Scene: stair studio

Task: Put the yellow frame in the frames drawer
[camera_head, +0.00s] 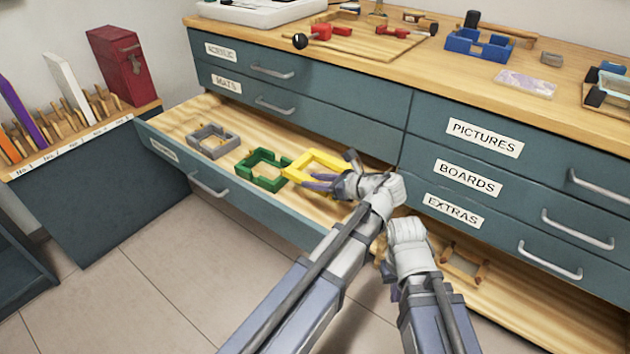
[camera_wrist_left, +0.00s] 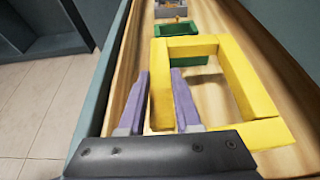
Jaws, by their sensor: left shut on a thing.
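The yellow frame (camera_head: 318,160) is in my left gripper (camera_head: 335,182), over the right part of the open drawer (camera_head: 290,213). The drawer's front label is too small to read surely. In the left wrist view the purple fingers (camera_wrist_left: 160,100) stand on both sides of one bar of the yellow frame (camera_wrist_left: 238,80). I cannot tell whether the frame touches the drawer floor. A green frame (camera_head: 262,170) and a grey frame (camera_head: 212,140) lie in the drawer to the left. My right gripper (camera_head: 392,282) is low beside the left arm, its fingers mostly hidden.
A lower drawer at right (camera_head: 530,310) is also open, with a wooden frame (camera_head: 464,262) in it. Closed drawers are labelled Pictures, Boards and Extras. The worktop (camera_head: 390,75) holds tools and a blue tray (camera_head: 478,45). A rack with a red binder (camera_head: 120,65) stands left.

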